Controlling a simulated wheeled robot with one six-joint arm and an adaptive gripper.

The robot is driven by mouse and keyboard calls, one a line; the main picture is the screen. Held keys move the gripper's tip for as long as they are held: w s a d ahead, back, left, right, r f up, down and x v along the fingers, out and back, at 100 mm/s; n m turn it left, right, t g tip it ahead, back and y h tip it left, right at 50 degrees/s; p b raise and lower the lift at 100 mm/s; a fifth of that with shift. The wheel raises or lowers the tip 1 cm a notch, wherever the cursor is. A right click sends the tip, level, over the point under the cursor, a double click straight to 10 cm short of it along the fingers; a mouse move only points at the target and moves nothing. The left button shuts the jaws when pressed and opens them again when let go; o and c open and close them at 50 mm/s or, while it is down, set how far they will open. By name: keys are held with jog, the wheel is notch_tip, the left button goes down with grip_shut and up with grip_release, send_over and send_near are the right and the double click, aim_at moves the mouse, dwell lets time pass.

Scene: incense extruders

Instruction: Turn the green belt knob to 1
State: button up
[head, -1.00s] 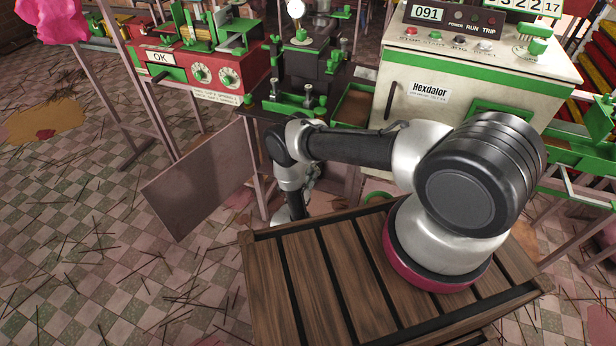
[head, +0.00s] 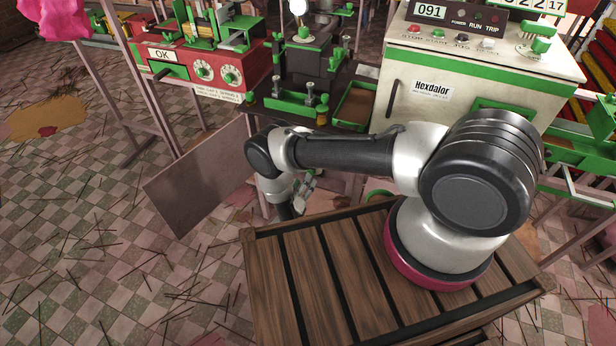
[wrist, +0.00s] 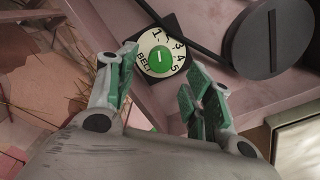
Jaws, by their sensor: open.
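The fingers appear apart from the knob. In the head view my gripper (head: 303,192) is below my forearm; the belt knob does not show there.
A large dark round part (wrist: 270,38) and a dark bar lie right of the dial. The white Hexdalor cabinet (head: 455,85) and red OK machine (head: 205,72) stand behind my arm. A grey panel (head: 197,180) stands left of my gripper. A slatted wooden top (head: 335,270) is in front.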

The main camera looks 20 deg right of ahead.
jog(key=v, duration=0.6)
jog(key=shift+s, duration=0.1)
dwell(0.3)
